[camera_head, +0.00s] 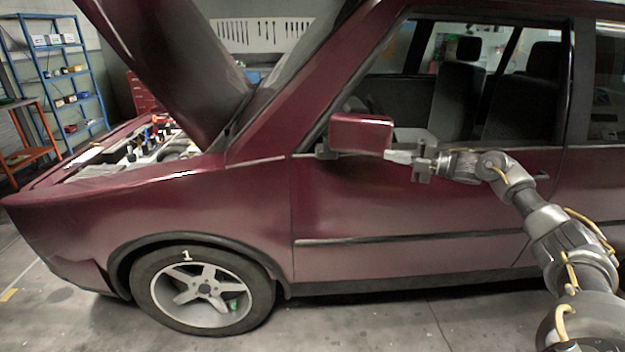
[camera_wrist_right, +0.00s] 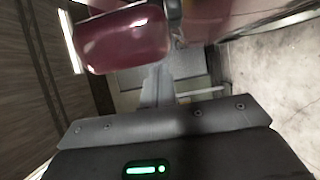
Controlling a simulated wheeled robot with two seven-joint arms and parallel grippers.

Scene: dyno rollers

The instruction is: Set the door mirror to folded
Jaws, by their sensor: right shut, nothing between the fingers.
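The door mirror (camera_head: 362,133) is a dark red housing on the front door of a red car, just below the window's front corner. It stands out from the door. My right gripper (camera_head: 392,156) comes in from the right and is shut and empty. Its tips are at the mirror's lower right edge; whether they touch it I cannot tell. In the right wrist view the mirror (camera_wrist_right: 122,38) fills the upper left, close beyond the fingers (camera_wrist_right: 157,92). My left gripper is not in view.
The car door (camera_head: 400,200) lies right behind the mirror and my right gripper. The hood (camera_head: 165,60) is raised over the engine bay (camera_head: 140,148). A blue shelf (camera_head: 70,75) and an orange bench (camera_head: 25,130) stand at the far left. The floor in front is clear.

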